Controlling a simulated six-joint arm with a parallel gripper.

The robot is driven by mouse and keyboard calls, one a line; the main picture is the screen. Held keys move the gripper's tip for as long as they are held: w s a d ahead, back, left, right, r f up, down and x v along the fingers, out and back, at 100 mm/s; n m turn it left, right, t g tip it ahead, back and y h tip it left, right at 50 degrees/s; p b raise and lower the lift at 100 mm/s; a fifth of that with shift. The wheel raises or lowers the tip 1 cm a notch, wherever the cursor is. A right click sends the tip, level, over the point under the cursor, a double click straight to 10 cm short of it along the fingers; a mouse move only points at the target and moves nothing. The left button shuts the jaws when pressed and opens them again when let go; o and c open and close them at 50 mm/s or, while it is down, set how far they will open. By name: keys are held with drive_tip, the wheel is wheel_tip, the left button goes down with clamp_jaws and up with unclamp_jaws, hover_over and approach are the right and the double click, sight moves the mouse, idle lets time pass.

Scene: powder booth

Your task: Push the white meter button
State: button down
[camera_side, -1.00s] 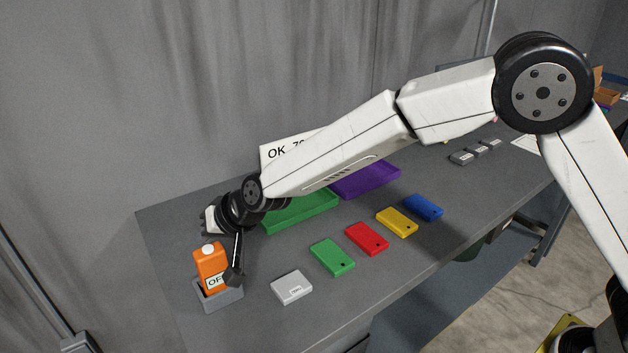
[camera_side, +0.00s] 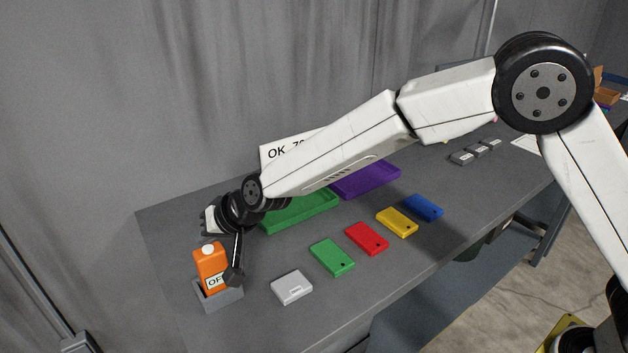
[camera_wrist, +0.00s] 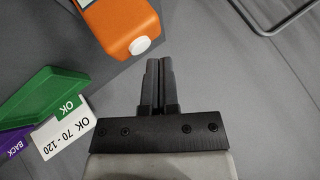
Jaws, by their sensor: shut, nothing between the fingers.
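The orange meter (camera_side: 211,268) stands upright in a grey holder (camera_side: 222,300) at the near left end of the table. Its front label reads "OF", with the rest cut off from view. The white button (camera_side: 208,250) is on its top; it also shows in the wrist view (camera_wrist: 140,46). My gripper (camera_side: 234,276) points down just right of the meter in the side view. In the wrist view the fingers (camera_wrist: 158,64) are shut and empty, with their tips beside the button and apart from it in the picture. Whether they touch the meter's body is unclear.
A pale grey block (camera_side: 291,288) lies right of the holder. Green (camera_side: 332,257), red (camera_side: 367,239), yellow (camera_side: 398,222) and blue (camera_side: 424,207) plates lie in a row. Green (camera_side: 300,214) and purple (camera_side: 366,181) trays stand behind, near a sign reading "OK 70 - 120" (camera_wrist: 62,134).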

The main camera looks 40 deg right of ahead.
sight(211, 250)
drive_tip(key=shift+f, duration=0.65)
idle(1.1)
drive_tip(key=shift+r, duration=0.65)
drive_tip(key=shift+r, duration=0.1)
drive_tip(key=shift+r, duration=2.9)
